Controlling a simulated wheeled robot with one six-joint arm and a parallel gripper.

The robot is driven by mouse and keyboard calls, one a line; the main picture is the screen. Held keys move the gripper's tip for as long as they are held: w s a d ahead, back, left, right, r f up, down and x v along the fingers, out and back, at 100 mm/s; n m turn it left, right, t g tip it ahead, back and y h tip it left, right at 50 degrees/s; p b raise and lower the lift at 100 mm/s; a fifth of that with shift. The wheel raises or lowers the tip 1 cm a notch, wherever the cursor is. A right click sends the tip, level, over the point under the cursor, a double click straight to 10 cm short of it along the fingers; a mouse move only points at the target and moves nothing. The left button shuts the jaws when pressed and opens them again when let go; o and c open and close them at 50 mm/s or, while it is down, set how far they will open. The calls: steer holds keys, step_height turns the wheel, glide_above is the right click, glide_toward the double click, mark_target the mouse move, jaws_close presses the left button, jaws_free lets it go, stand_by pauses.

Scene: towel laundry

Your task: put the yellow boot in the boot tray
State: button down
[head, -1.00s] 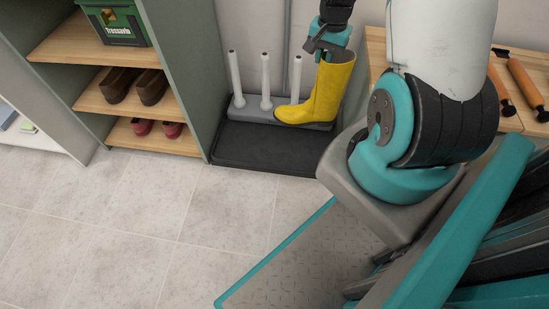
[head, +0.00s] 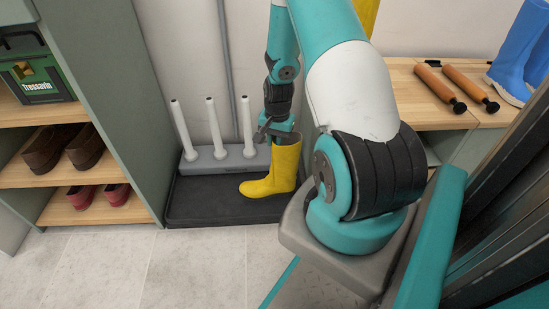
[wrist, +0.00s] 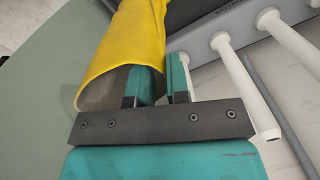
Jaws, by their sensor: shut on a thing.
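The yellow boot (head: 285,168) is upright with its toe to the left in the head view. Its sole is over the right part of the black boot tray (head: 205,203); I cannot tell whether it touches. My gripper (head: 283,137) is shut on the top of the boot's shaft. In the wrist view, one finger of my gripper (wrist: 160,82) is inside the opening of the boot (wrist: 135,40) and the other is outside, pinching the wall. The boot hides part of the tray.
A grey rack with white pegs (head: 213,128) stands along the tray's back. A shelf with brown shoes (head: 44,150) and red shoes (head: 82,196) is left. A wooden bench (head: 410,100) holds wood-handled tools (head: 463,85) and blue boots (head: 518,60). Another yellow object (head: 367,12) is partly hidden.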

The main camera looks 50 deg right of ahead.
steer(key=shift+f+b, duration=1.1)
steer(key=shift+f, duration=1.35)
